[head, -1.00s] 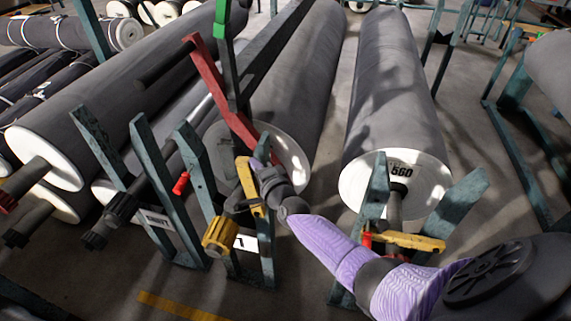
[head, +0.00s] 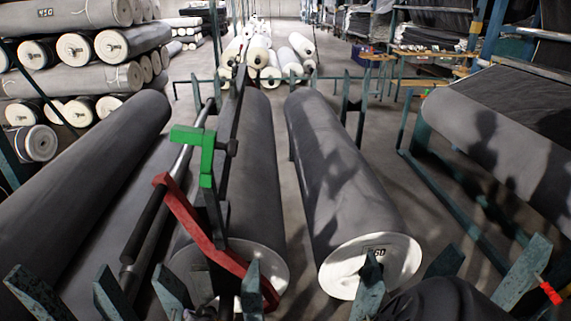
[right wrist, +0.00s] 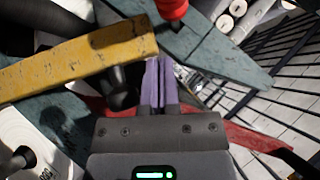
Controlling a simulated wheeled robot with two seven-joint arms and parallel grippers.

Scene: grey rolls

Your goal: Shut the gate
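The gate appears to be the worn yellow bar (right wrist: 75,67), which crosses the left half of the right wrist view. It slopes up to the right, and its free end lies just left of my fingertips. My right gripper (right wrist: 161,68) has purple fingers pressed close together with nothing visible between them. I cannot tell whether they touch the bar. A teal stand post (right wrist: 215,50) lies behind the fingers. In the head view, the teal stand posts (head: 252,292) show at the bottom edge. The yellow bar and my right fingers are not visible there. My left gripper is not in view.
Large grey rolls (head: 345,175) lie lengthwise in the head view. A red lever (head: 210,238) with a green piece (head: 198,142) stands over the middle roll. A red knob (right wrist: 172,8) sits just above my fingers. Bare floor shows between the rolls.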

